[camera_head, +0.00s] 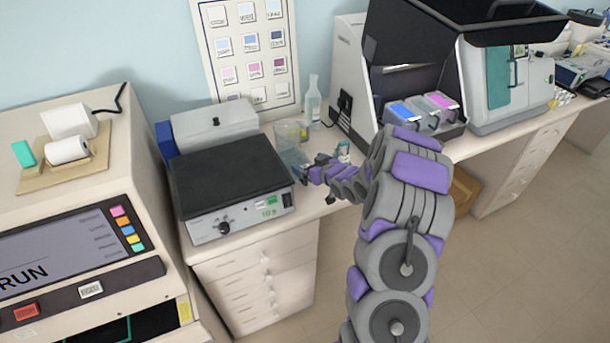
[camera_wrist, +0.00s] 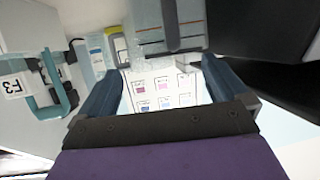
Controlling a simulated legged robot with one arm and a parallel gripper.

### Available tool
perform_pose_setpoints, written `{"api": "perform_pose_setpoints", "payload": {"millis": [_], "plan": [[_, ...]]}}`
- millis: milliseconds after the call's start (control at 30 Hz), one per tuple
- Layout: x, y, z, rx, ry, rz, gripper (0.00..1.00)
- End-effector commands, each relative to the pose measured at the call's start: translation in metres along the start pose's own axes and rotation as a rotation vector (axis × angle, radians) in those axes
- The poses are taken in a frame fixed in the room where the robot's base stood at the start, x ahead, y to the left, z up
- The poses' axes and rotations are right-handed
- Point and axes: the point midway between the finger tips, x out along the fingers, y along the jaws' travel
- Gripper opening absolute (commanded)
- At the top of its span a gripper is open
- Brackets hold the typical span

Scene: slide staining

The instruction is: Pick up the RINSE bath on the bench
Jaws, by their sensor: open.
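A clear, pale bluish container (camera_head: 293,158) stands on the bench to the right of the black-topped hot plate; it seems to be the RINSE bath, but I cannot read a label on it. My gripper (camera_head: 318,172) is just to its right in the head view, and the arm hides part of the bench there. I cannot tell whether they touch. In the wrist view my gripper (camera_wrist: 162,72) has its two fingers spread, with nothing held between them. The bath is not clearly identifiable in that view.
A glass beaker (camera_head: 290,131) and a clear bottle (camera_head: 312,103) stand behind the container. The hot plate (camera_head: 230,175) is close on the left. A stainer with blue (camera_head: 404,112) and pink (camera_head: 440,101) baths stands on the right. The wall chart (camera_wrist: 160,88) shows beyond my fingers.

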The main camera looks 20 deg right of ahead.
Motion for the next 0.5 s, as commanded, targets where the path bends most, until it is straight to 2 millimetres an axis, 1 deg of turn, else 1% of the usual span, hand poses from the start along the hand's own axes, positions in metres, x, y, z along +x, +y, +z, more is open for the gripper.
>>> {"api": "perform_pose_setpoints", "payload": {"millis": [33,67,133,333,367,500], "plan": [[0.0072,-0.0023,0.017,0.002,-0.032,-0.006,1.0],[0.0096,-0.0015,0.0184,0.004,-0.035,-0.006,1.0],[0.0123,-0.0005,0.019,0.006,-0.035,-0.006,1.0],[0.0086,-0.003,0.0119,0.001,-0.024,-0.003,1.0],[0.0082,-0.0034,0.0112,0.001,-0.023,-0.003,0.98],[0.0087,-0.0068,0.0091,-0.002,-0.021,-0.001,0.85]]}}
